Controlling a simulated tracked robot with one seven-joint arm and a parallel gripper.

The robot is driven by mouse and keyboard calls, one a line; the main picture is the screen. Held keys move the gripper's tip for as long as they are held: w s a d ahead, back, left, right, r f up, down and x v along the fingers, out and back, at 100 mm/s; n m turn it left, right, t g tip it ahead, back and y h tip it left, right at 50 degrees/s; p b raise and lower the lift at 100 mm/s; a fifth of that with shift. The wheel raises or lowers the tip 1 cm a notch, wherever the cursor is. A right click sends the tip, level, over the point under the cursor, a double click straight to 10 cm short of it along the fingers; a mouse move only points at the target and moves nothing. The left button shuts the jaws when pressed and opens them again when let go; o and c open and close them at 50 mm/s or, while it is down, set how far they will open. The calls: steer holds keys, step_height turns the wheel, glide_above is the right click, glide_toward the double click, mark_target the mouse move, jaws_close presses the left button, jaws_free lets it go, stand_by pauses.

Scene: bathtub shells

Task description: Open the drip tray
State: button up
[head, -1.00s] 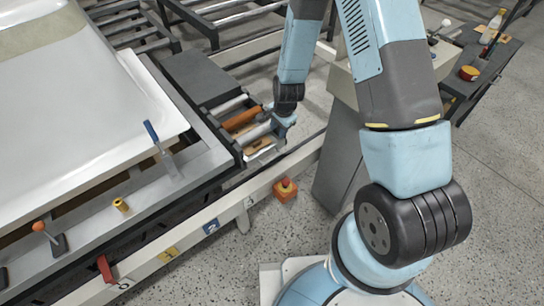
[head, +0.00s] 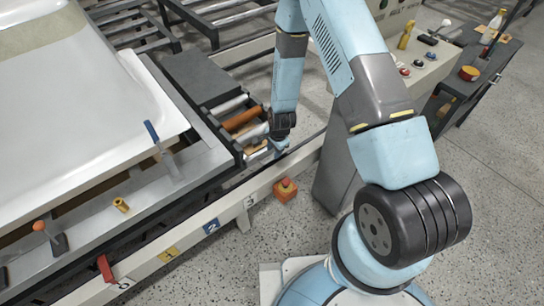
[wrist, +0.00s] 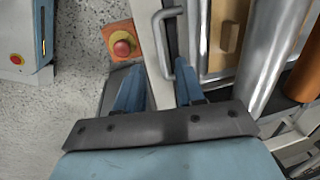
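The drip tray's metal U-shaped handle (wrist: 163,45) shows in the wrist view, on the side of the roller frame. My gripper (wrist: 158,72) is open, with its two blue fingers apart. The handle's bar lies between the fingertips in the picture; I cannot tell whether either finger touches it. In the head view my gripper (head: 281,149) is low at the end of the roller section, beside the cream rail. The tray itself is mostly hidden under the rollers and behind my gripper. A tan wooden piece (wrist: 228,30) lies just behind the handle.
Steel and orange rollers (head: 240,118) lie beside my gripper. An orange box with a red button (head: 286,189) sits close by on the rail's outer side. A control console (head: 345,165) stands to the right. The speckled floor in front is clear.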

mark_target(272, 159)
steer(key=shift+w+a+f, duration=0.15)
steer(key=shift+w+f, duration=0.05)
steer(key=shift+f, duration=1.15)
steer(key=shift+w+a+f, duration=0.1)
steer(key=shift+w+f, duration=0.1)
steer(key=shift+f, duration=1.1)
jaws_close()
steer(key=shift+a, duration=0.1)
